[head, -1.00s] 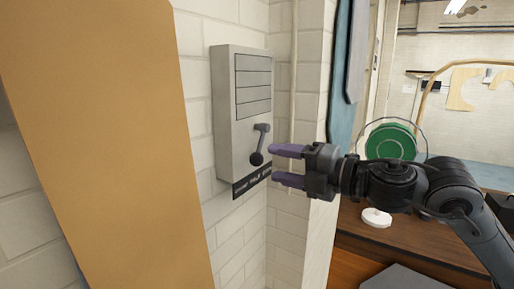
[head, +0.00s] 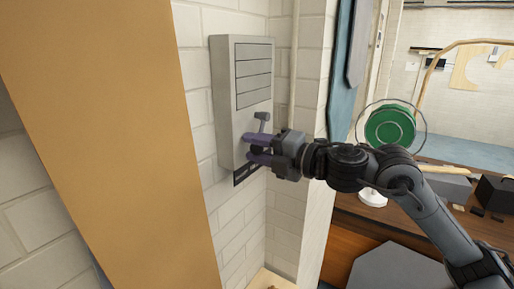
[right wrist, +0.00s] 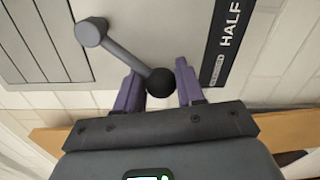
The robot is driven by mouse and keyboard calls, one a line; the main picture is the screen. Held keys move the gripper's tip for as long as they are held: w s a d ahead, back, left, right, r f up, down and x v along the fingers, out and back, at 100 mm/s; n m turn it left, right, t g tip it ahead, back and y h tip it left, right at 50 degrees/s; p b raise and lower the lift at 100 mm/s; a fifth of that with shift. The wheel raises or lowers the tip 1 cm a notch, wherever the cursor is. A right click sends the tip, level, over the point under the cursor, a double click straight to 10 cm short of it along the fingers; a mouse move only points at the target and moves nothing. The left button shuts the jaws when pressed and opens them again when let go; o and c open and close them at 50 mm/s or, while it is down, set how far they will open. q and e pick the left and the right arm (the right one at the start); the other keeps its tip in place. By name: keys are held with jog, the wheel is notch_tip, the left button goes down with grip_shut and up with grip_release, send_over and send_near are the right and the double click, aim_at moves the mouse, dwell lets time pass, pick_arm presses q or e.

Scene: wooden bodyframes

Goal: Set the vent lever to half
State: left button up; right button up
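The grey vent box (head: 228,110) is mounted on the white brick wall, with slats above and a lever below. The vent lever (head: 262,117) shows only near its pivot in the head view; my fingers hide the rest. In the right wrist view, the lever (right wrist: 122,52) runs from its pivot at upper left to a black ball knob (right wrist: 160,82). My right gripper (head: 247,148) is at the box front, its purple fingers on either side of the knob and appearing to touch it. A black label strip (right wrist: 226,40) reads HALF. My left gripper is out of view.
A tan panel (head: 110,140) fills the left foreground. A thin pipe (head: 294,60) runs up the wall right of the box. A green round object (head: 390,127) and a wooden bench (head: 440,225) are at the right.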

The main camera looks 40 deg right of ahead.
grip_shut()
jog(key=shift+d+f, duration=0.1)
jog(key=shift+f, duration=0.05)
jog(key=shift+w+d+f+n+b, duration=0.15)
jog(key=shift+d+f+n+b, duration=0.25)
jog(key=shift+n+b, duration=0.25)
jog(key=shift+w+d+f+n+h+b, duration=0.1)
jog(key=shift+w+d+f+n+b, duration=0.2)
jog(key=shift+d+n, duration=0.55)
jog(key=shift+w+d+r+n+h+b, duration=0.1)
jog(key=shift+d+n+b, duration=0.35)
jog(key=shift+n, duration=0.8)
jog(key=shift+w+d+f+n+h+b, duration=0.1)
jog(key=shift+w+d+f+n+b, duration=0.2)
jog(key=shift+d+n, duration=0.55)
jog(key=shift+s+a+r, duration=0.1)
jog(key=shift+a, duration=0.05)
